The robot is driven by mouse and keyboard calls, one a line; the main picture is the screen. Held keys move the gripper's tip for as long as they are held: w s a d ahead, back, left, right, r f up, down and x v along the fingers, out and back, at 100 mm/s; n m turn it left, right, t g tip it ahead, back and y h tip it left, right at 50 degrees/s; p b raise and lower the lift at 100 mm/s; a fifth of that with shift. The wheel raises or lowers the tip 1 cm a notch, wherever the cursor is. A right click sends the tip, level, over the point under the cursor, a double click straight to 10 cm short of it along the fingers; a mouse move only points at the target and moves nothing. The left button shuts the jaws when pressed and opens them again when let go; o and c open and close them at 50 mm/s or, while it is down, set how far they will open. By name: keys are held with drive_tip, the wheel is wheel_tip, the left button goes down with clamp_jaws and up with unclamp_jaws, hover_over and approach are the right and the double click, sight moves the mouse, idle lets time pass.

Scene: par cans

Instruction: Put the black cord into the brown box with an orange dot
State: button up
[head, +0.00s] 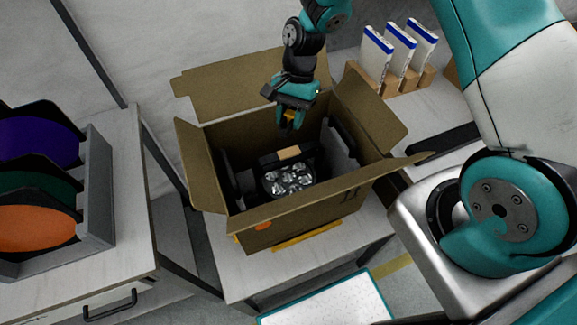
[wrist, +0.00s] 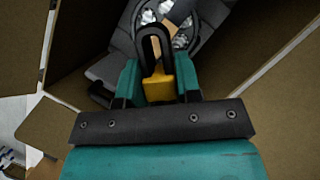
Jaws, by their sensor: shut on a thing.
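The brown box (head: 262,238) stands open on a table, flaps spread, with an orange dot (head: 263,225) low on its front side. A dark par can (head: 290,180) with several clear lenses lies inside. My gripper (head: 289,119) hangs over the box opening, toward its back. In the wrist view, my gripper (wrist: 159,80) is shut on the yellow end of a looped black piece, which I take to be the black cord (wrist: 167,50). The black loop points down toward the par can. I cannot tell whether it touches anything in the box.
Several white-and-blue packs (head: 376,52) stand in a wooden holder behind the box to the right. A grey rack (head: 97,190) with purple, green and orange discs stands on the left table. The raised box flaps (head: 372,108) surround the opening.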

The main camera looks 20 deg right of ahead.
wheel_tip(320, 180, down, 6)
drive_tip(key=b, duration=0.4)
drive_tip(key=shift+r+b, duration=0.2)
drive_tip(key=shift+b, duration=0.2)
drive_tip(key=o, duration=1)
drive_tip(key=shift+o, duration=0.2)
drive_tip(key=b+v, duration=0.1)
drive_tip(key=v, duration=1.6)
drive_tip(key=shift+r, duration=0.3)
